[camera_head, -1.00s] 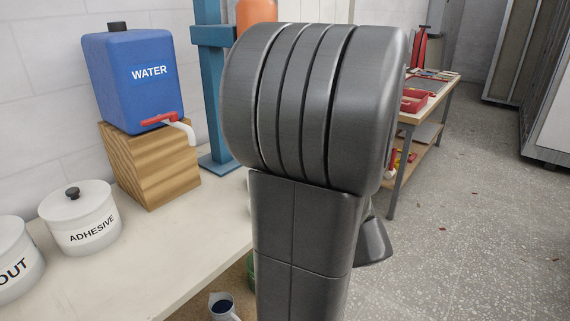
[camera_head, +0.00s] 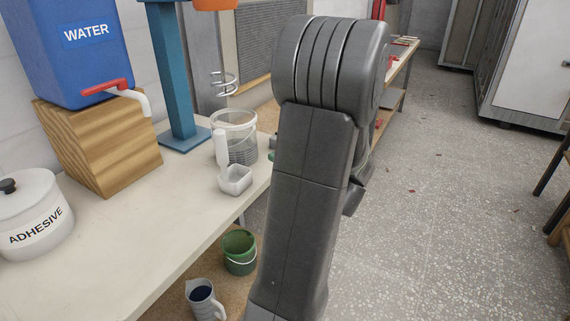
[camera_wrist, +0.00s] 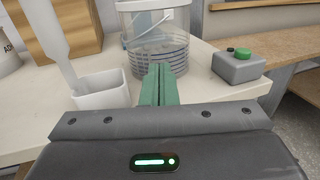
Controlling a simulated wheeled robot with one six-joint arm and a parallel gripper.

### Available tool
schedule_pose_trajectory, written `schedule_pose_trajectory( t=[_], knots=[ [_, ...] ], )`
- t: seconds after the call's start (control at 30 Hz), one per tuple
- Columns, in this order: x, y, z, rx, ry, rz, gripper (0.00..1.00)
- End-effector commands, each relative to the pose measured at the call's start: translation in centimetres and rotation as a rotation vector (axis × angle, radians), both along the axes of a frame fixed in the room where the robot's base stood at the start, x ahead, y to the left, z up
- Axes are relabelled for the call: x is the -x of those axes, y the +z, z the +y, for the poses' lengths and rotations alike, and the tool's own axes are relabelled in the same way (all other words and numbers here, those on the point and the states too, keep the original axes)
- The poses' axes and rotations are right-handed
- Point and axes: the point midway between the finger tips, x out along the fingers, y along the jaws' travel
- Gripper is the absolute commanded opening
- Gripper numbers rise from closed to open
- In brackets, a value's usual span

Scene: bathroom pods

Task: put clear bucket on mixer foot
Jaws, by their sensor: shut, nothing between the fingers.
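The mixer foot (camera_head: 184,139) is a flat blue plate under the blue column, left of the bucket. A spiral whisk (camera_head: 224,83) hangs above and near the bucket. My gripper (camera_wrist: 162,70) has its green fingers shut and empty, pointing at the bucket's lower front; I cannot tell if they touch it.
A white scoop (camera_head: 235,179) sits on the bench in front of the bucket. A grey box with a green button (camera_wrist: 239,64) stands right of the bucket. A blue water tank (camera_head: 88,50) on a wooden block and an adhesive pot (camera_head: 33,215) stand left.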

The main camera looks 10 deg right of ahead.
Motion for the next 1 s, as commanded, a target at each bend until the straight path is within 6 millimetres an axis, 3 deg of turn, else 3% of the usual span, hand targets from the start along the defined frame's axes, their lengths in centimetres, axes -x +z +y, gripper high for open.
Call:
schedule_pose_trajectory(
  t=[0.3, 0.5, 1.0],
  knots=[
    [-4.7, 0.0, 3.8, 0.001, 0.004, -0.001, 0.00],
    [-6.5, 0.0, 5.1, 0.001, 0.001, 0.000, 0.00],
    [-7.0, 0.0, 5.5, 0.001, 0.001, 0.000, 0.00]
  ],
)
